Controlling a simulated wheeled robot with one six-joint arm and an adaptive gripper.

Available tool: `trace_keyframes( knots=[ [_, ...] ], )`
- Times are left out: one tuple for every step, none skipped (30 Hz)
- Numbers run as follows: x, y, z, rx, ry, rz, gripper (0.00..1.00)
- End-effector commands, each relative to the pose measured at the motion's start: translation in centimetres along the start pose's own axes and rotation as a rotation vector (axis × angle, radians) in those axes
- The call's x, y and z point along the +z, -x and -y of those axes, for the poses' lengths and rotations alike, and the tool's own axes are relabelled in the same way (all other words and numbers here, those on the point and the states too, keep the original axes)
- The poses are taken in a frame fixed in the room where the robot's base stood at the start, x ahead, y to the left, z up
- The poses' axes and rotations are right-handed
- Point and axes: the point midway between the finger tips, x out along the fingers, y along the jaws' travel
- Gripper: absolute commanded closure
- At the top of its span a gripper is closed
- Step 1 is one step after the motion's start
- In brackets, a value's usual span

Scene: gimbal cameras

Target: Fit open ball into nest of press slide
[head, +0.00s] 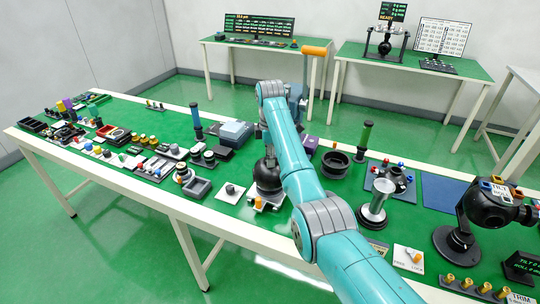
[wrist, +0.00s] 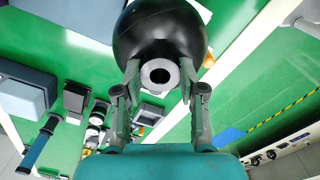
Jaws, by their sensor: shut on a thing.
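My gripper (wrist: 160,78) is shut on the open ball (wrist: 155,30), a dark ball with a round grey collar and a hole facing the wrist camera. Its two fingers clasp the grey collar from both sides. In the head view the ball (head: 267,173) shows as a dark dome below my arm's end, just above or on a dark base with a pale front edge and an orange knob (head: 258,203). This may be the press slide; its nest is hidden by the ball, and I cannot tell whether they touch. A lever with an orange handle (head: 314,50) rises behind my arm.
The green table (head: 225,222) is crowded with small parts on the left. A black ball gimbal (head: 490,208) stands farther right.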

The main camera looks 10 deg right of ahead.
Motion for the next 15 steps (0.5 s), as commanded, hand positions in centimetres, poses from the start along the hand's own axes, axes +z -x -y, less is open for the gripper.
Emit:
trace_keyframes(
  knots=[
    [0.00,-0.07,-0.01,0.001,0.000,0.000,1.00],
    [0.00,-0.13,-0.01,0.001,0.000,0.000,1.00],
    [0.00,-0.21,-0.01,0.001,0.000,0.000,1.00],
    [0.00,-0.28,-0.01,0.001,0.000,0.000,1.00],
    [0.00,-0.34,-0.01,0.001,0.000,0.000,1.00],
    [0.00,-0.42,-0.01,0.000,0.000,0.000,1.00],
    [0.00,-0.48,-0.01,0.000,0.000,0.000,1.00],
    [0.00,-0.55,0.00,0.000,0.000,0.000,1.00],
    [0.00,-0.63,0.00,0.000,0.000,0.000,1.00],
    [0.00,-0.69,0.00,0.000,0.000,0.000,1.00],
    [0.00,-0.75,0.00,0.000,0.000,0.000,1.00],
    [0.00,-0.83,0.00,0.000,0.000,0.000,1.00],
    [0.00,-0.89,0.00,0.000,0.000,0.000,1.00],
    [0.00,-0.95,0.00,0.000,0.000,0.000,1.00],
    [0.00,-1.03,0.00,0.000,0.000,0.000,1.00]
  ],
)
